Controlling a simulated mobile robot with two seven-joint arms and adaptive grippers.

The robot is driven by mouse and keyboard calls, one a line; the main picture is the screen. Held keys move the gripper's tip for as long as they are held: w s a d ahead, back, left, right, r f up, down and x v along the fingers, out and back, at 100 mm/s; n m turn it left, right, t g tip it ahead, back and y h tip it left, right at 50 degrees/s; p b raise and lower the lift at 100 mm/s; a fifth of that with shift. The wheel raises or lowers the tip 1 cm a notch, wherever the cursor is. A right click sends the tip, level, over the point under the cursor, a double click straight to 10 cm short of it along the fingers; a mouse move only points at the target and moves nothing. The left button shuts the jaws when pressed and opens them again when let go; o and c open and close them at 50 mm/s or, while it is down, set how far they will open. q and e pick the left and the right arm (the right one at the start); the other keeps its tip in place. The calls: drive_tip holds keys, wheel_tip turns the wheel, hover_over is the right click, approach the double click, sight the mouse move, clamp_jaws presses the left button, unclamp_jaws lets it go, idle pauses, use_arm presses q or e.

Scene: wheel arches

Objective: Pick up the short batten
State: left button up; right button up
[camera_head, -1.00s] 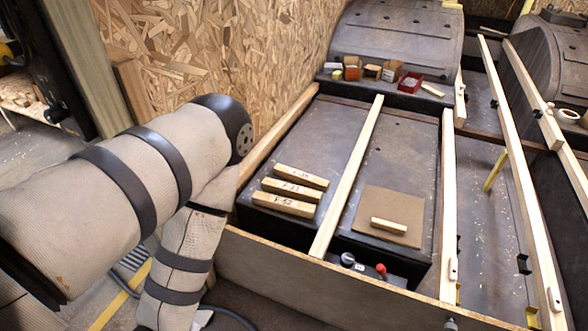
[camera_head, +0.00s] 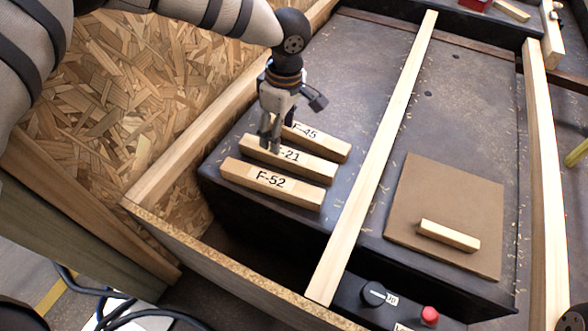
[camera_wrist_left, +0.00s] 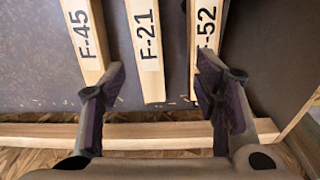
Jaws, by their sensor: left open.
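Three pale labelled battens lie side by side on the dark box top: F-45 (camera_head: 318,139), F-21 (camera_head: 300,159) and F-52 (camera_head: 272,184). A smaller unlabelled batten (camera_head: 449,235) lies on a brown square mat (camera_head: 430,190) to the right. My left gripper (camera_head: 270,143) is open and points down over the left part of F-21, hiding some of its label. In the left wrist view, the end of F-21 (camera_wrist_left: 152,85) lies between the open fingers (camera_wrist_left: 160,88), with F-45 (camera_wrist_left: 84,40) to the left and F-52 (camera_wrist_left: 205,30) partly behind the right finger. The fingers hold nothing.
A long rail (camera_head: 385,140) crosses the box between the labelled battens and the mat. Another rail (camera_head: 545,170) runs along the right. A dark knob (camera_head: 374,294) and a red button (camera_head: 430,315) sit at the front. An OSB wall (camera_head: 150,110) stands at left.

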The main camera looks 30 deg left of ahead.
sight(287, 154)
use_arm(q)
drive_tip(key=shift+n+h, duration=0.5)
drive_tip(key=shift+h, duration=0.1)
drive_tip(key=f, duration=0.1)
drive_tip(key=w+f+b, duration=0.1)
drive_tip(key=f, duration=0.1)
drive_tip(key=w+f+b, duration=0.1)
drive_tip(key=f, duration=0.1)
drive_tip(key=shift+d+f, duration=0.1)
drive_tip(key=shift+d, duration=0.1)
wheel_tip(287, 154, down, 5)
drive_tip(key=shift+f+b, duration=0.1)
drive_tip(key=shift+b, duration=0.9)
use_arm(e)
drive_tip(key=shift+g, duration=0.3)
drive_tip(key=f, duration=0.2)
drive_tip(key=s+f, duration=0.1)
drive_tip(key=f, duration=0.1)
drive_tip(key=shift+s+a, duration=0.15)
drive_tip(key=shift+a, duration=0.05)
use_arm(q)
clamp_jaws()
